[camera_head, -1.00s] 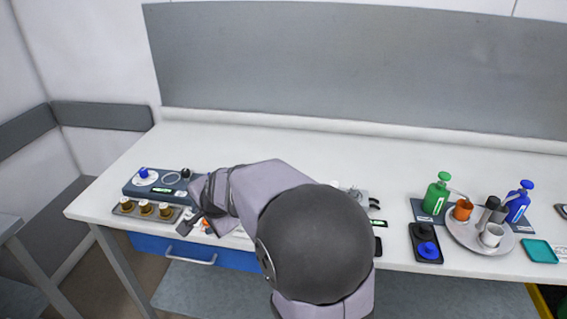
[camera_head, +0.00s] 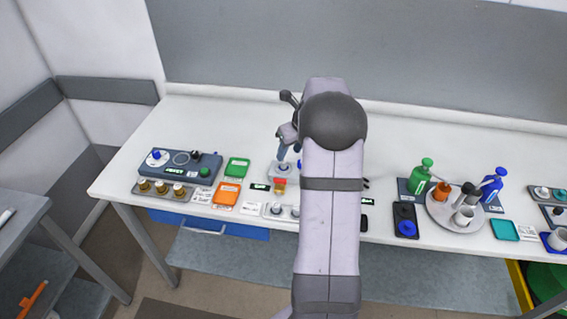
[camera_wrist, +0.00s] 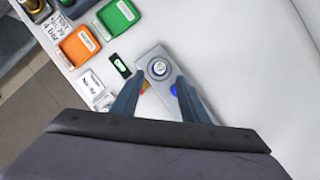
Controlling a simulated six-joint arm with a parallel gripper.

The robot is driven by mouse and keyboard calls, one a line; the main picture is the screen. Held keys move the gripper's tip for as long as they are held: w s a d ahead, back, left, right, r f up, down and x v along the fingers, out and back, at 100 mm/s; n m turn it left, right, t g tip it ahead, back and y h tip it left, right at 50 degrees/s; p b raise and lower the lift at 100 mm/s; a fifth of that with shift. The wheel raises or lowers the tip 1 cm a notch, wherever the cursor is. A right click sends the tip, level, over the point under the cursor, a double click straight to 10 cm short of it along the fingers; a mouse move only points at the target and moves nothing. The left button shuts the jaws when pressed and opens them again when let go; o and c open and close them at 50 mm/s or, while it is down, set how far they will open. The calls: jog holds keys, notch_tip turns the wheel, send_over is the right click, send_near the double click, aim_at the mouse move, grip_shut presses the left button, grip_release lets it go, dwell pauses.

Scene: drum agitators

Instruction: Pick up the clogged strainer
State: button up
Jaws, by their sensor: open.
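My gripper (camera_wrist: 157,98) is open, its two dark fingers spread over a grey holder (camera_wrist: 149,52). In the head view my gripper (camera_head: 289,152) hangs over the same holder (camera_head: 274,171) near the table's middle. A round, pale metallic piece with a dark ring (camera_wrist: 159,68) sits upright on the holder, just beyond the fingertips and roughly between them. It may be the strainer, but I cannot tell whether it is clogged. A blue part (camera_wrist: 173,90) shows beside the right finger, and a red and yellow part (camera_head: 280,185) lies at the holder's front. My arm hides the area to the right.
A green tray (camera_head: 237,168) and an orange tray (camera_head: 226,193) stand left of the holder, with a small dark display (camera_head: 260,187) nearby. A blue-grey device (camera_head: 180,165) is farther left. The table behind is mostly clear.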

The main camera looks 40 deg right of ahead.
aim_at(284, 162)
jog(key=shift+p+x, duration=1.55)
jog(key=shift+x, duration=2)
jog(key=shift+c, duration=0.3)
grip_shut()
